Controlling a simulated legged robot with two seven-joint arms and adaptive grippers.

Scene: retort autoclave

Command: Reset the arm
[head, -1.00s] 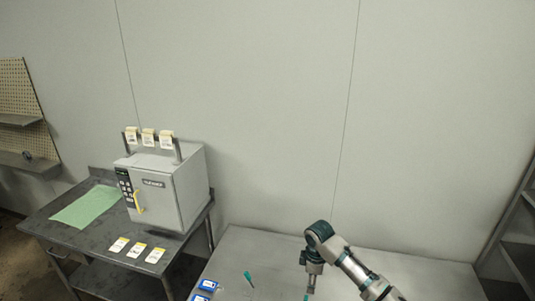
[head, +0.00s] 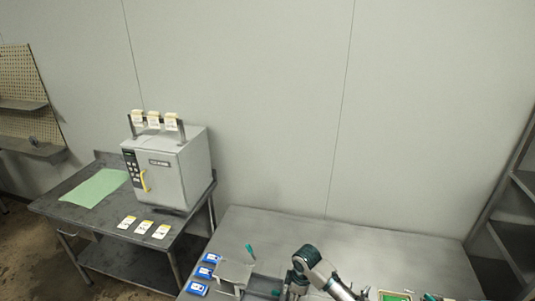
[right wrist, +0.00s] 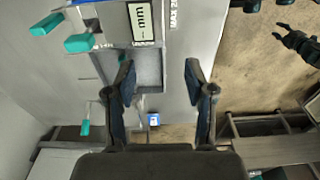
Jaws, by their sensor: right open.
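My right arm (head: 308,258) comes in from the bottom of the head view and hangs over the grey table; its fingertips are not clear there. In the right wrist view my right gripper (right wrist: 160,82) is open, with its two dark fingers well apart and nothing between them. A grey recessed tray (right wrist: 148,68) lies below and beyond the fingers. My left gripper does not show in the head view.
The grey table (head: 370,245) has a clear back half. Blue-and-white boxes (head: 203,272) line its left edge, and a teal-handled tool (head: 250,251) stands nearby. A white autoclave (head: 180,173) sits on the dark side table (head: 75,213), with a green cloth (head: 95,188) and several cards.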

